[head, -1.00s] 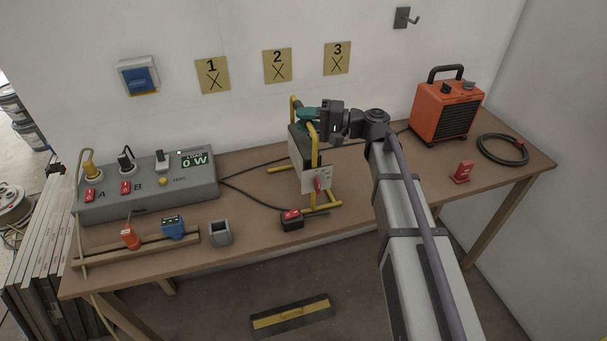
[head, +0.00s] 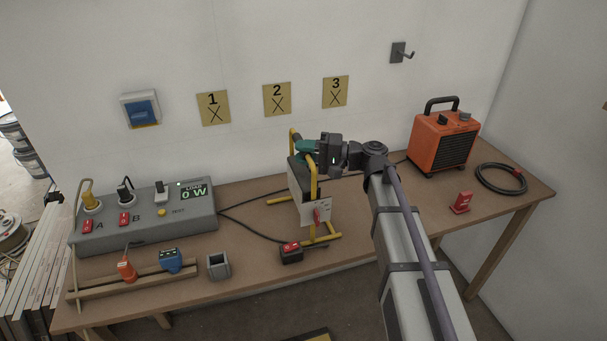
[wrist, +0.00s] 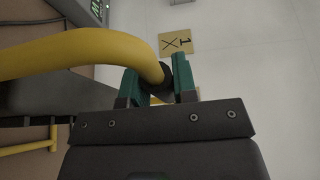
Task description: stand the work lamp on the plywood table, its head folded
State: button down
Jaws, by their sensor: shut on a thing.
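The work lamp (head: 317,185) has a yellow tube frame and a pale grey body. It is upright near the middle of the plywood table (head: 390,205), with its yellow feet at the tabletop. My gripper (head: 308,148) is shut on the lamp near the top of its frame, its green fingertips at the yellow tube. In the wrist view, the gripper (wrist: 158,82) has its green fingers either side of a dark part at the end of the yellow tube (wrist: 90,50). My gripper partly hides the lamp's top, so I cannot tell whether its head is fully folded.
A grey power box (head: 145,218) reads 0 W at left. A red-switched black box (head: 291,254) sits by the lamp's feet. A grey cup (head: 218,266), an orange heater (head: 443,143), a red block (head: 460,203) and a coiled cable (head: 500,178) also stand on the table.

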notch_tip(320, 180, up, 10)
jog(key=p, duration=0.9)
jog(key=shift+r+p, duration=0.1)
jog(key=shift+p, duration=0.25)
jog(key=shift+a+f, duration=0.1)
jog(key=shift+f, duration=0.15)
